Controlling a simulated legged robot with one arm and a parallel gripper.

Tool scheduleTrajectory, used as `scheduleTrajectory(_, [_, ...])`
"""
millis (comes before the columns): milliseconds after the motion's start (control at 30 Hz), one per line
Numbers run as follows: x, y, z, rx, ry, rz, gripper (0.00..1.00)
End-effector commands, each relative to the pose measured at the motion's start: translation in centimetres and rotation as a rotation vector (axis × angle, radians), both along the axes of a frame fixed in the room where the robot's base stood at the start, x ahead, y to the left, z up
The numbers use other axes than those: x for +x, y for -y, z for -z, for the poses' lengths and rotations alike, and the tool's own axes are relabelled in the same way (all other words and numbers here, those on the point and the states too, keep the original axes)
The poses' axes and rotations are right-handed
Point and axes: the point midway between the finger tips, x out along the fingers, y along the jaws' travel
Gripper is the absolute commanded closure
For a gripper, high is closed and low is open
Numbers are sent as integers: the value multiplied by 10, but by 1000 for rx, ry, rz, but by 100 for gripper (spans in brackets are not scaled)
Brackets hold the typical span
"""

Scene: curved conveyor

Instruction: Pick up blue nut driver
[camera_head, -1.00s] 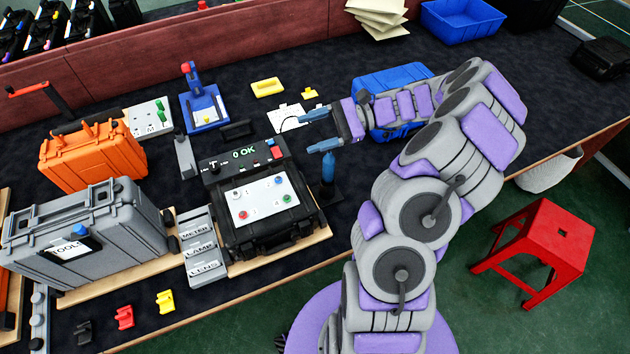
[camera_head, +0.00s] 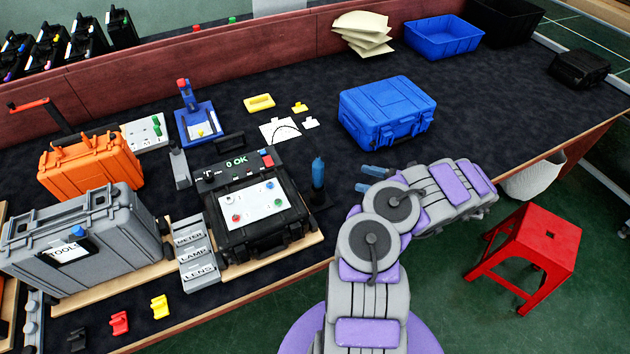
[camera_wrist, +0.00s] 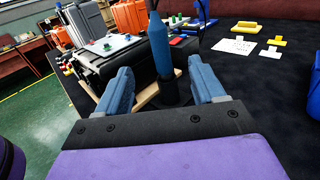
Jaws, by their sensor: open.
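The blue nut driver (camera_head: 318,172) stands upright in a small dark holder beside the black test case, at its right. It also shows in the wrist view (camera_wrist: 160,45), between and beyond my two blue fingers. My gripper (camera_head: 370,180) is open and empty, right of the driver in the head view and partly hidden behind my arm. In the wrist view my gripper (camera_wrist: 163,88) faces the driver, with one finger to each side of its line. The fingers do not appear to touch it. The driver's lower end is hidden in the holder (camera_wrist: 178,98).
The black test case (camera_head: 262,232) with a white panel is close left of the driver. A blue case (camera_head: 386,112) stands behind my gripper. A grey tool case (camera_head: 90,235) and orange case (camera_head: 90,160) are farther left. A red stool (camera_head: 528,250) stands off the table.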

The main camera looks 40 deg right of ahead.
Motion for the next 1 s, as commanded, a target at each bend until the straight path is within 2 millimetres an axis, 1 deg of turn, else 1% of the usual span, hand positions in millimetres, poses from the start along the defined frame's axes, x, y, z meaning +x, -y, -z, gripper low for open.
scheduleTrajectory(33, [9,-7,-1,2,3,-5,31])
scheduleTrajectory(100, [21,-14,-1,1,5,-6,31])
scheduleTrajectory(433, [74,-51,-1,0,5,-8,31])
scheduleTrajectory(600, [88,-57,0,-2,1,-4,31])
scheduleTrajectory(767, [93,-58,0,-2,1,-3,31])
scheduleTrajectory(867, [100,-64,1,-2,2,-5,31])
scheduleTrajectory(1000, [117,-78,2,-2,5,-9,31])
